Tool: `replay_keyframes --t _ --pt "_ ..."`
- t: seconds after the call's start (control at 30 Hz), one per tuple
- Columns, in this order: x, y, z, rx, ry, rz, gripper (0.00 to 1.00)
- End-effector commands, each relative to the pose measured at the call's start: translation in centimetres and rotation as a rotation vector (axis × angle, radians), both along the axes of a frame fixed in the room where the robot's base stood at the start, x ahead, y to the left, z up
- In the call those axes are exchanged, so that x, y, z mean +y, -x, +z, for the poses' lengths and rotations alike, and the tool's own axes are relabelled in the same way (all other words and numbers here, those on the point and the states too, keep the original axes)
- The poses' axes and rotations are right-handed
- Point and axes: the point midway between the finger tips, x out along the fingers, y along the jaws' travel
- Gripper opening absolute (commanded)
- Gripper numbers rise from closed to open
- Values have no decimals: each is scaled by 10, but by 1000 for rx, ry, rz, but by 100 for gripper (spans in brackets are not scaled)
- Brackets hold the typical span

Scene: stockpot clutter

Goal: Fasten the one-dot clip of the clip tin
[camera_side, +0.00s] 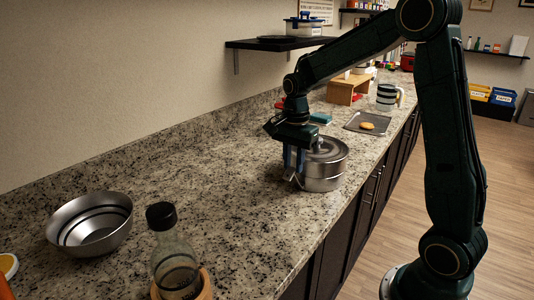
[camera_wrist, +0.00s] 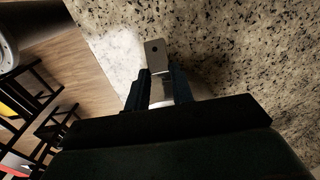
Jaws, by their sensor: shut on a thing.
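The clip tin (camera_side: 322,170) is a round steel pot with a lid, standing on the granite counter near its front edge. My gripper (camera_side: 293,160) is at the tin's left side, pointing down. In the wrist view my gripper (camera_wrist: 160,88) is shut on a metal clip (camera_wrist: 156,60) with one dark dot, which stands up between the fingers. Whether the clip is latched cannot be told. The tin's far side is hidden in the side view.
A steel bowl (camera_side: 90,222) and a glass bottle with a black cap (camera_side: 176,262) stand in the foreground. A tray (camera_side: 354,123) with a bun, a striped mug (camera_side: 387,97) and a wooden stand (camera_side: 346,88) are behind the tin. The counter left of the tin is clear.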

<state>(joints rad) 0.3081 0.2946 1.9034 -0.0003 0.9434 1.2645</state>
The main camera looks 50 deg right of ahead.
Motion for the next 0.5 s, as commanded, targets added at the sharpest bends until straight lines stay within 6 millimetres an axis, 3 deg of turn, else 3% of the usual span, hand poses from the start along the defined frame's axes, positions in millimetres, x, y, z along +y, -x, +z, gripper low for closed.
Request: replay_keyframes --t 0.5 --pt "-14 0 6 -1 1 -2 16"
